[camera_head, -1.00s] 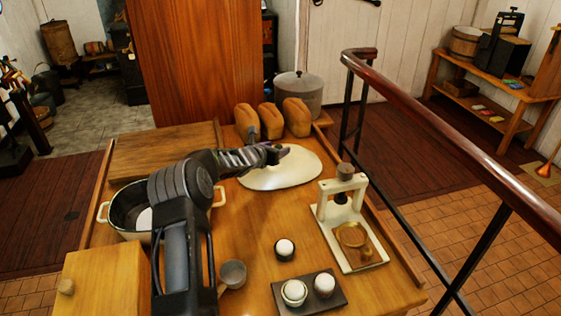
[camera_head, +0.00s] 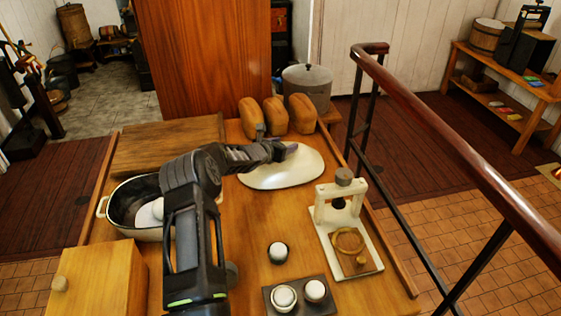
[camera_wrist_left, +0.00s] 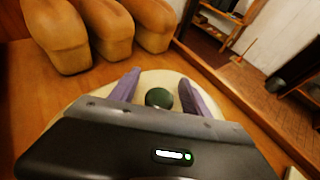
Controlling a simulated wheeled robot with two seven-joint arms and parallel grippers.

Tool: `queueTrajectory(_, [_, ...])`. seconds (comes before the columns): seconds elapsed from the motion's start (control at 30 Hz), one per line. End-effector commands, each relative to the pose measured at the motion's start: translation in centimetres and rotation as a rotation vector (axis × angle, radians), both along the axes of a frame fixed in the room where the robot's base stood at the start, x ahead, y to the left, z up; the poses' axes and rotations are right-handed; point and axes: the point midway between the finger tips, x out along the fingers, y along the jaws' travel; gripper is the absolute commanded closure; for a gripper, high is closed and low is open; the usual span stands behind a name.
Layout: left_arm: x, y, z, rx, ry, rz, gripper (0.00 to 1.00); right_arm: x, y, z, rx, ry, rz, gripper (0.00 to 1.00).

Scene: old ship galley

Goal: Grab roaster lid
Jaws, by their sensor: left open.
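The roaster lid (camera_head: 290,178) is a cream-white oval lying on the wooden table in front of the bread loaves. In the left wrist view the lid (camera_wrist_left: 150,78) shows a dark green round knob (camera_wrist_left: 159,97). My left gripper (camera_head: 285,149) is over the lid. Its purple fingers (camera_wrist_left: 158,84) are apart, one on each side of the knob; I cannot tell if they touch it. The open roaster (camera_head: 118,208) is cream with a dark inside and stands at the left, partly behind my left arm, with something white in it. My right gripper is not in view.
Three loaves (camera_head: 274,115) and a grey lidded pot (camera_head: 307,88) stand behind the lid. A cream press (camera_head: 325,210) stands at the right. Egg-like pieces in cups (camera_head: 278,252) are in front. A wooden board (camera_head: 165,143) lies at the back left. A railing (camera_head: 440,135) runs along the right.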

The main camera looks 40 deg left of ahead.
Motion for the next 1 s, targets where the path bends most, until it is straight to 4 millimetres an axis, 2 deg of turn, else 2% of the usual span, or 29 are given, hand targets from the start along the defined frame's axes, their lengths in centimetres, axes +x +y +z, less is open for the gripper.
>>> queueTrajectory(0.07, [0.00, 0.00, 0.01, 0.000, 0.000, 0.000, 0.45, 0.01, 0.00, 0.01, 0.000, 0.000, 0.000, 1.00])
queueTrajectory(0.73, [0.00, 0.00, 0.02, 0.000, 0.000, 0.000, 1.00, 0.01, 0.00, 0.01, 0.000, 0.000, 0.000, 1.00])
queueTrajectory(1.0, [0.00, 0.01, 0.02, 0.000, 0.000, 0.000, 1.00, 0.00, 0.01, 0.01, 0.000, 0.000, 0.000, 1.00])
